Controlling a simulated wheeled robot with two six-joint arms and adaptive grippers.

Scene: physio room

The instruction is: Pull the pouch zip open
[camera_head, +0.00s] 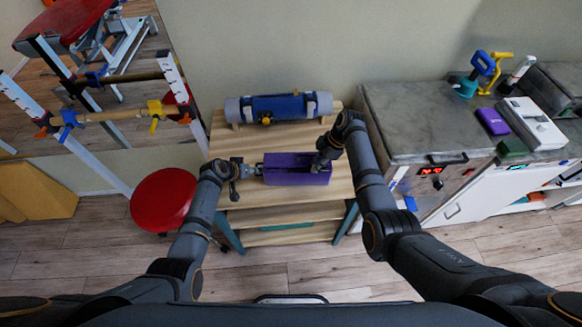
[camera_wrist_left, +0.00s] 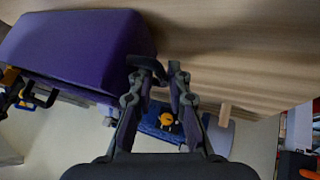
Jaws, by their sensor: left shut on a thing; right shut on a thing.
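The purple pouch (camera_head: 290,178) lies lengthwise on the wooden table. It also shows in the left wrist view (camera_wrist_left: 75,45), at the upper left. My left gripper (camera_head: 258,169) is at the pouch's left end. In the left wrist view its fingertips (camera_wrist_left: 158,75) are shut on a dark end tab (camera_wrist_left: 148,64) beside the purple body. My right gripper (camera_head: 318,163) comes down on the top of the pouch near its right end and is shut on the zip pull, which its fingers hide. The top of the pouch looks dark, and how far the zip is open is too small to tell.
The wooden table (camera_head: 225,135) has bare room in front of and behind the pouch. A rolled mat with a blue strap (camera_head: 285,107) lies at the back. A red stool (camera_head: 163,200) stands on the left. A grey counter (camera_head: 400,115) with several items stands on the right.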

